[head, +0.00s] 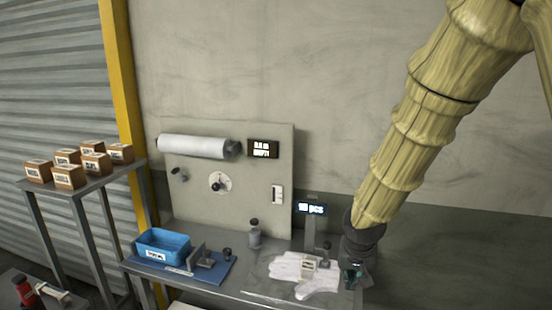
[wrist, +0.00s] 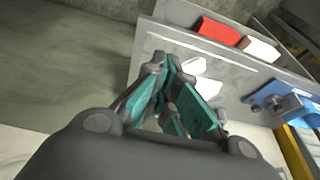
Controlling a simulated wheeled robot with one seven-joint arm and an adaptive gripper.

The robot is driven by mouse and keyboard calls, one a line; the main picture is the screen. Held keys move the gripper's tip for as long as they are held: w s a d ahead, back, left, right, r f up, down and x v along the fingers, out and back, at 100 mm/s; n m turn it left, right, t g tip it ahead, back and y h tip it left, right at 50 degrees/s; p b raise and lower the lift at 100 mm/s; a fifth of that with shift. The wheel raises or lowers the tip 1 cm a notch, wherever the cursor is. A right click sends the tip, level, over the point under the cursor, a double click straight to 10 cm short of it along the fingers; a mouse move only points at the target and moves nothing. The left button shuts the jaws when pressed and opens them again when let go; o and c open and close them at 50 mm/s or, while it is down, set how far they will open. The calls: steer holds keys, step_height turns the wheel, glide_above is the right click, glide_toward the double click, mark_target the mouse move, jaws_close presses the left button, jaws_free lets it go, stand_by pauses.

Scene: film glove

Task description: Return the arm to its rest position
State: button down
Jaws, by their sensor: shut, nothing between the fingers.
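My arm, wrapped in yellowish film, comes down from the top right in the head view. My gripper (head: 355,272) is at its lower end, at the right end of the grey workbench (head: 225,283), just right of a pile of white gloves (head: 300,270). In the wrist view the teal fingers of my gripper (wrist: 165,65) come together at the tips, with nothing seen between them. White pieces (wrist: 207,87) show past the fingers there. I cannot tell the gripper's exact height above the bench.
A blue bin (head: 163,244) and a small vise-like fixture (head: 205,258) stand on the bench's left. A lit counter display (head: 311,208) stands close to my gripper. A back panel (head: 250,170) carries a white roll (head: 195,146). Several brown boxes (head: 68,177) sit on a left shelf.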

steer(key=s+a+f+g+y+b, duration=0.1)
steer(key=s+f, duration=0.2)
steer(key=f, duration=0.5)
steer(key=s+f+b, duration=0.1)
steer(key=s+f, duration=0.2)
steer(key=f, duration=0.5)
steer(key=s+d+f+n+g+b, duration=0.1)
steer(key=s+d+f+b, duration=0.1)
steer(key=s+f, duration=1.3)
steer(key=s+d+f+n+g+b, duration=0.1)
steer(key=s+d+f+b, duration=0.1)
steer(key=s+f, duration=1.2)
steer(key=shift+s+d+f+n+g+b, duration=0.3)
steer(key=shift+s+f+b, duration=0.1)
steer(key=shift+b, duration=0.5)
